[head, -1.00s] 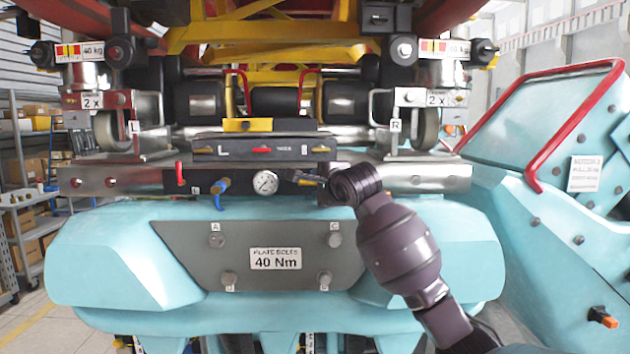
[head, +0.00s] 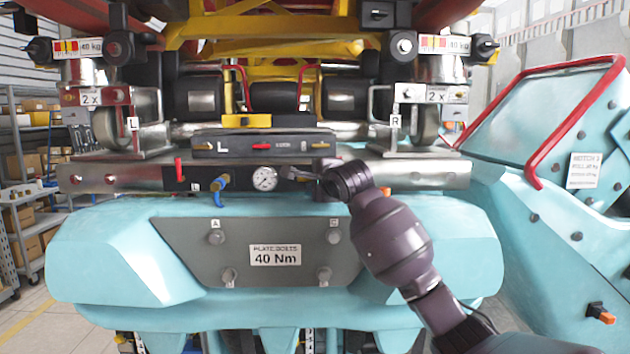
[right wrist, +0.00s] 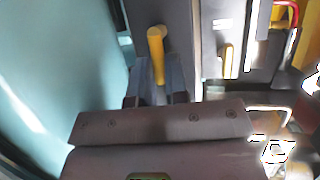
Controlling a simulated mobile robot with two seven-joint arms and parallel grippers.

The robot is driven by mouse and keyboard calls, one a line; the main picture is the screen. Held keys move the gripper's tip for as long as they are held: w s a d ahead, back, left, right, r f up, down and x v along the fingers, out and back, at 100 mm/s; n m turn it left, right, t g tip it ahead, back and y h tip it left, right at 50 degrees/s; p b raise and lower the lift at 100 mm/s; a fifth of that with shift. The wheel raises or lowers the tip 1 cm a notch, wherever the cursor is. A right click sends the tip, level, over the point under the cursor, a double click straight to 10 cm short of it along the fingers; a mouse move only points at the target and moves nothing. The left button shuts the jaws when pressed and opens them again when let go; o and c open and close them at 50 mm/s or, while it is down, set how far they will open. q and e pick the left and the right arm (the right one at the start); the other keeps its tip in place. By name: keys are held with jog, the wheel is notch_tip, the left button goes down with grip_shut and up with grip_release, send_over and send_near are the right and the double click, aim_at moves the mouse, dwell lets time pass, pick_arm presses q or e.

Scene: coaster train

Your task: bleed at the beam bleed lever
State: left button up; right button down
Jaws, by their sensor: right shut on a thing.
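The beam is a dark panel on the steel crossbar (head: 110,178). It carries a round pressure gauge (head: 264,179) and a blue-handled valve (head: 221,184). My right gripper (head: 320,172) reaches the beam just right of the gauge. In the right wrist view a yellow lever (right wrist: 156,50) stands between its fingers, which are shut on its lower part. I take it to be the bleed lever; in the head view my gripper largely hides it. I cannot read a label on it. My left gripper is not in view.
Above the beam is a dark box (head: 255,145) with a red handle. Below is a grey plate (head: 190,245) marked 40 Nm. A teal housing with a red rail (head: 560,145) stands at right. Shelves (head: 25,200) stand at far left.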

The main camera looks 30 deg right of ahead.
jog(key=shift+r, duration=0.1)
jog(key=n, duration=0.1)
jog(key=r+n+g, duration=0.1)
jog(key=n+g+h, duration=0.1)
jog(key=n, duration=0.1)
jog(key=shift+w+a+r, duration=0.15)
jog(key=shift+a+r, duration=0.15)
jog(key=shift+r, duration=0.05)
jog(key=n, duration=0.1)
jog(key=n+g+h, duration=0.1)
jog(key=a+r+n+g+h, duration=0.1)
jog(key=shift+w, duration=0.3)
jog(key=n, duration=0.1)
jog(key=n+h, duration=0.1)
jog(key=a+n+g+h, duration=0.1)
jog(key=shift+w+r, duration=0.2)
jog(key=shift+w, duration=0.1)
jog(key=shift+w+a+n+g+h, duration=0.25)
jog(key=shift+a+n+g+h, duration=0.15)
jog(key=shift+n+h, duration=0.45)
jog(key=shift+n, duration=0.25)
jog(key=c, duration=1.1)
grip_release()
